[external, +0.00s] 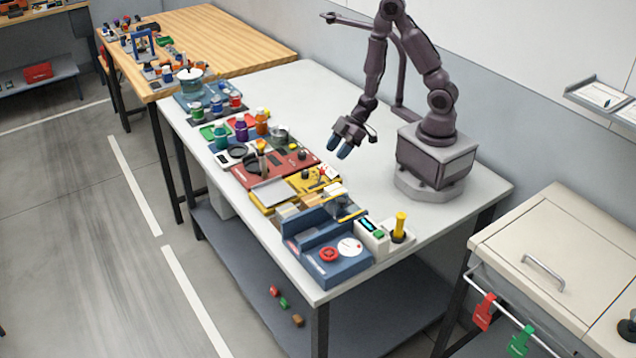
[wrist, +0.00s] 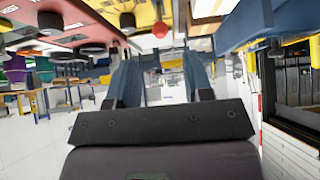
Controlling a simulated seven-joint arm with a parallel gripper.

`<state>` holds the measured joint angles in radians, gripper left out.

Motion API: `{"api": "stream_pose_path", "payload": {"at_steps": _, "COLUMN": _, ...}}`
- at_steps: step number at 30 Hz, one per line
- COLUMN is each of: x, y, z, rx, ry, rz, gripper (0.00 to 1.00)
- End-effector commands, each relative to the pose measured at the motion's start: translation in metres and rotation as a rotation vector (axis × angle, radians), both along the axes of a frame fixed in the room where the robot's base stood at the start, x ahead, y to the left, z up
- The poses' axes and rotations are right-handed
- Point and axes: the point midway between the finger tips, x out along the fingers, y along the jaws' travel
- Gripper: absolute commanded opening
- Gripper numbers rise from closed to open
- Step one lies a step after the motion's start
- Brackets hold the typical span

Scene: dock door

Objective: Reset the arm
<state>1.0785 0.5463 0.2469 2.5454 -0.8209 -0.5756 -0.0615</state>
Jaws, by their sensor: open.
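My gripper (external: 340,145) hangs above the bare right part of the white table in the external view, between my base and the row of devices. Its two blue fingers point down and toward the viewer, apart and with nothing between them. In the wrist view my gripper (wrist: 160,75) shows its two fingers spread, with a clear gap. That view is upside down, with the devices along its top edge. My arm is bent, its elbow high, and its base stands on the table's right side.
The white table (external: 310,95) carries a row of devices along its front edge: a blue unit (external: 325,262), a yellow tray (external: 290,187), a red panel (external: 262,165) and several coloured jars (external: 241,128). A wooden table (external: 215,40) stands behind.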

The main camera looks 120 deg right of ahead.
Motion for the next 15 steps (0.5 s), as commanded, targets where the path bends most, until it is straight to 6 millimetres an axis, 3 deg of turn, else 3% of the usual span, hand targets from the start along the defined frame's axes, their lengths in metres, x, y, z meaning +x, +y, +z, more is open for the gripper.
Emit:
{"api": "stream_pose_path", "payload": {"at_steps": 10, "x": -0.004, "y": 0.000, "z": -0.003, "rx": 0.004, "ry": 0.028, "rz": -0.003, "gripper": 0.47}}
{"api": "stream_pose_path", "payload": {"at_steps": 15, "x": -0.031, "y": -0.006, "z": -0.020, "rx": 0.028, "ry": 0.214, "rz": -0.083, "gripper": 0.47}}
